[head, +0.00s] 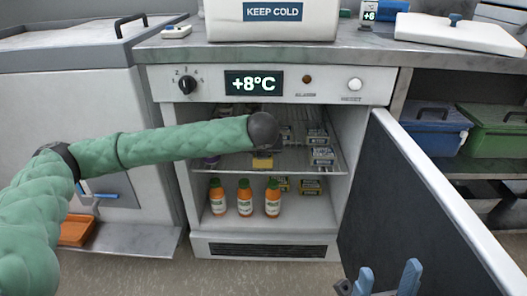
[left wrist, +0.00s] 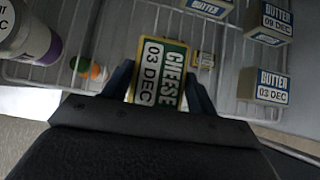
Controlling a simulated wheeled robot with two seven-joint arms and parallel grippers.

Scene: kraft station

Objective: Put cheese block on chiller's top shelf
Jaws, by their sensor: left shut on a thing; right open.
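The chiller (head: 366,86) stands with its door (head: 430,185) swung open to the right. My left arm reaches into it above the wire top shelf (head: 225,165). In the left wrist view my left gripper (left wrist: 160,85) is shut on the cheese block (left wrist: 160,70), label "CHEESE 03 DEC", over the shelf wires. In the head view a yellow part of the block (head: 262,161) shows below my dark wrist, which hides the left fingers. I cannot tell whether the block touches the shelf. My right gripper (head: 386,284) is open and empty at the bottom edge.
Butter blocks (head: 322,155) stand on the top shelf's right side; they show in the wrist view (left wrist: 272,87). A white container with a purple part (left wrist: 30,35) is at left. Orange bottles (head: 245,198) and yellow boxes (head: 310,186) stand below.

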